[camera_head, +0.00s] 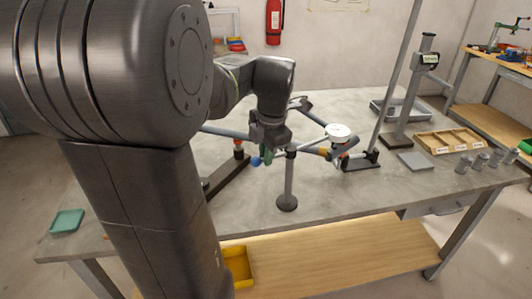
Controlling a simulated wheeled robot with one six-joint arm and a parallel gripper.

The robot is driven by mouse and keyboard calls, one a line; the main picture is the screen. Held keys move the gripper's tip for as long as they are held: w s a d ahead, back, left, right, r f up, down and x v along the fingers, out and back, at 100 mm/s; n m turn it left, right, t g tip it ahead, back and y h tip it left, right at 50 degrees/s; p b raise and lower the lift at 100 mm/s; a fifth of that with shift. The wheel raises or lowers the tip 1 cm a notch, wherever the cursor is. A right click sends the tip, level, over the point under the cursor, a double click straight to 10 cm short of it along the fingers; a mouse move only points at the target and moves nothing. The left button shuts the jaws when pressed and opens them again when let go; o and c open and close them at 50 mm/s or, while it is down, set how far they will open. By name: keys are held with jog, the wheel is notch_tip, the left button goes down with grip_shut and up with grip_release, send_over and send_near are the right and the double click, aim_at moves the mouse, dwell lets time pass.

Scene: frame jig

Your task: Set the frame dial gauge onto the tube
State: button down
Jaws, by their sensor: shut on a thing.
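My gripper (267,147) is at the middle of the table, above and left of a dark round-based post (288,185). It is shut on a small dark green thing (267,157), mostly hidden by the fingers; I cannot tell whether this is the dial gauge. A blue ball (255,161) shows just left of it. Grey-blue frame tubes (222,131) run left and right behind my gripper. A round white-faced piece (338,131), which looks like a dial, sits at the right end of the frame, apart from my gripper.
A tall upright (398,75) and a gauge stand (412,95) rise at the right. A green tray (67,221) lies at the left. The front right tabletop is clear.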

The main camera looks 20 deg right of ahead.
jog(key=c, duration=1.5)
grip_release()
jog(key=shift+s, duration=0.1)
notch_tip(320, 180, up, 14)
jog(key=s, duration=0.2)
jog(key=shift+s+d+f+p, duration=0.15)
jog(key=shift+f+p, duration=0.05)
jog(key=shift+p, duration=0.1)
jog(key=f, duration=0.4)
jog(key=w+f, duration=0.1)
jog(key=f, duration=0.4)
jog(key=w+f, duration=0.1)
jog(key=f, duration=0.3)
jog(key=shift+w+f+b, duration=0.2)
jog(key=shift+f+b, duration=0.1)
jog(key=shift+f, duration=0.05)
jog(key=shift+r, duration=0.1)
